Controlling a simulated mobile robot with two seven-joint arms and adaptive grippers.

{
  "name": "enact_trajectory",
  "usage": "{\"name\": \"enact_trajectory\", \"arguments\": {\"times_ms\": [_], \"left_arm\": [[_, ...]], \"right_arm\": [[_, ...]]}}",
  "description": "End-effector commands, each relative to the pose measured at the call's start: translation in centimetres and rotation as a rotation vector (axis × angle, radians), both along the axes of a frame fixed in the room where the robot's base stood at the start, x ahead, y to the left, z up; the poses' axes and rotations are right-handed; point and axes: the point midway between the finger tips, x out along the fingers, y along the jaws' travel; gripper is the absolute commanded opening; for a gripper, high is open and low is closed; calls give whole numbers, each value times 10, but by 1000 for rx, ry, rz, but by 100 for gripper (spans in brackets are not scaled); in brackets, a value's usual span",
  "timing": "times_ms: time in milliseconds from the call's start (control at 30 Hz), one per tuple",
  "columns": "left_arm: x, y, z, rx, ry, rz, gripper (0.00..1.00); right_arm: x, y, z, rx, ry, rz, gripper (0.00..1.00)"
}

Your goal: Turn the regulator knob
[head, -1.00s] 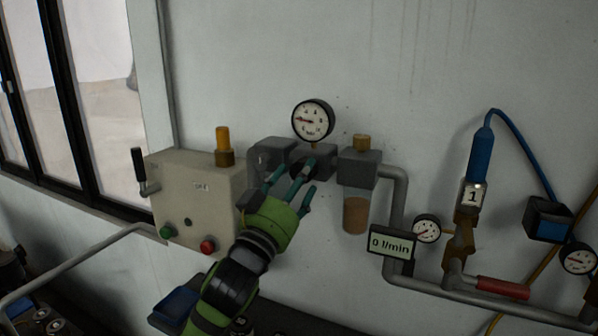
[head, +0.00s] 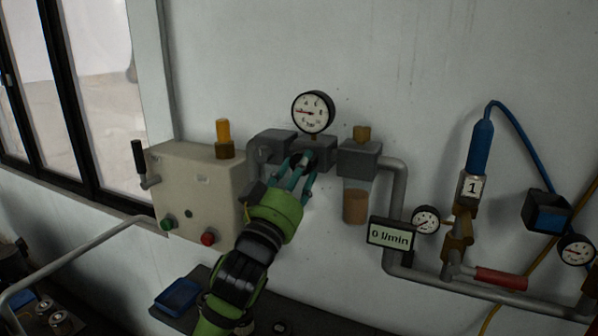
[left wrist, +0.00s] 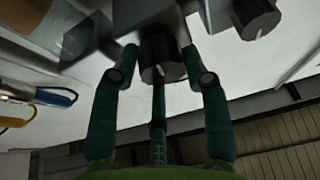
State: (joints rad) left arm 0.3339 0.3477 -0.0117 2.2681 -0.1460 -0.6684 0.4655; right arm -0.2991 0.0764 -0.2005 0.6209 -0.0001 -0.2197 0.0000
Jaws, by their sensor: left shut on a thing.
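The black regulator knob (head: 301,160) is on the front of the middle grey block (head: 320,148), under a round dial gauge (head: 313,112). My left gripper (head: 296,174) reaches up to it from below left. In the left wrist view the dark knob (left wrist: 160,60), with a pale mark on its face, sits between the teal fingers of my left gripper (left wrist: 162,75), which is shut on it. In the head view the fingers hide part of the knob. The gauge needle points to the left. My right gripper is in neither view.
A beige control box (head: 195,190) with a lever and green and red buttons stands close left of my arm. A bowl with brown content (head: 355,205), a flow display reading 0 l/min (head: 391,235) and grey pipes are to the right. A second dark knob (left wrist: 257,18) shows in the left wrist view.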

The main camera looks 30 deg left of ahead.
Motion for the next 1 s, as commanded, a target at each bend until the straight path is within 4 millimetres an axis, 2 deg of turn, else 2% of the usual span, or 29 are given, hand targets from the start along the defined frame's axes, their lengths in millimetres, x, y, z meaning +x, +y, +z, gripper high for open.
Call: {"name": "enact_trajectory", "arguments": {"times_ms": [200, 233, 267, 300, 667, 767, 1000], "left_arm": [[0, 2, 1, 2, -1, 5, 13], [0, 2, 1, 2, -1, 5, 50], [0, 2, 1, 2, -1, 5, 62], [0, 2, 1, 2, -1, 5, 66], [-2, 0, -1, 1, 0, 2, 66], [-11, 0, -5, 0, 1, 1, 66], [-46, -2, -20, 0, 2, 2, 66]], "right_arm": [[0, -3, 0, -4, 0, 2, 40], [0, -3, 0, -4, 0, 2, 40], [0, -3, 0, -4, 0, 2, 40], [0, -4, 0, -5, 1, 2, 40], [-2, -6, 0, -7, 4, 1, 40], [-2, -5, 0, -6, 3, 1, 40], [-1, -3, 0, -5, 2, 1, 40]]}}
